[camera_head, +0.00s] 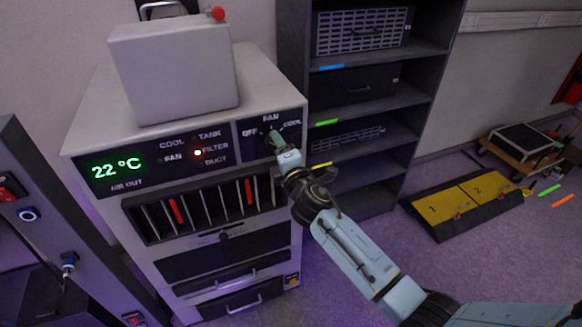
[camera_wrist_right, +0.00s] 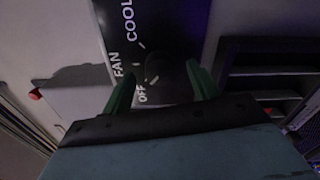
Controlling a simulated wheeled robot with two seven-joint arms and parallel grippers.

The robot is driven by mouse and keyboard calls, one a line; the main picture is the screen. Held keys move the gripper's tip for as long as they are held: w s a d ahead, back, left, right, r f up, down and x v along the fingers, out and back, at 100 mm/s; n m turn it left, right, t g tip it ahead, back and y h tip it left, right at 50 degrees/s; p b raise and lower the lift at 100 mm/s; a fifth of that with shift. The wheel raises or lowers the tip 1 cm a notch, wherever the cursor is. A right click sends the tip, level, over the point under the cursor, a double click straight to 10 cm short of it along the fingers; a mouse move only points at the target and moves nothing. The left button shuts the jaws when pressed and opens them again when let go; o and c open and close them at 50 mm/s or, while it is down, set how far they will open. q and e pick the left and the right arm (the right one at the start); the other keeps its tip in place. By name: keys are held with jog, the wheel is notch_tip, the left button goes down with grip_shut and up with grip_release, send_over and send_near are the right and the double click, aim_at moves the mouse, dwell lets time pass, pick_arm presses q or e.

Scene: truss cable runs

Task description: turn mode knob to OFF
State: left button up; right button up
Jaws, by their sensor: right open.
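The mode knob (camera_wrist_right: 152,68) is a dark round shape on the black control panel (camera_wrist_right: 175,35), marked OFF, FAN and COOL. In the head view the panel (camera_head: 244,142) is at the upper right of the grey cooling unit's front, and my gripper largely hides the knob. My right gripper (camera_head: 275,140) is at the panel, just below the FAN label. In the right wrist view its green fingers (camera_wrist_right: 161,66) are apart, one on each side of the knob. I cannot tell whether they touch it. My left gripper is out of view.
The unit's green display (camera_head: 116,168) reads 22 °C, and the FILTER lamp (camera_head: 197,153) glows orange. A slotted rack (camera_head: 208,207) sits below. A grey box (camera_head: 175,70) stands on top.

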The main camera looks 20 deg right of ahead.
jog(key=s, duration=1.2)
jog(key=shift+d, duration=0.25)
jog(key=s+d+f+m+g+b, duration=0.1)
jog(key=s+f+m+g, duration=0.3)
jog(key=f, duration=0.9)
jog(key=s+d+f+m+g+b, duration=0.2)
jog(key=s+f, duration=0.4)
jog(key=f, duration=0.7)
jog(key=s+d+f+m+g+b, duration=0.1)
jog(key=s+f+m+g, duration=0.3)
jog(key=f, duration=0.9)
jog(key=s+f+m+g+b, duration=0.1)
jog(key=s+f+m+g, duration=0.1)
jog(key=s+f, duration=0.4)
jog(key=s+d+f+m+g, duration=0.1)
jog(key=s+f, duration=0.5)
jog(key=s, duration=0.9)
jog(key=s+d+f+m+g+b, duration=0.1)
jog(key=s+f+m+g, duration=0.3)
jog(key=s, duration=0.7)
notch_tip(320, 180, down, 3)
jog(key=shift+s+r+m+h+b, duration=0.15)
jog(key=shift+m+h+b, duration=0.15)
jog(key=shift+m, duration=0.3)
jog(key=shift+d, duration=0.1)
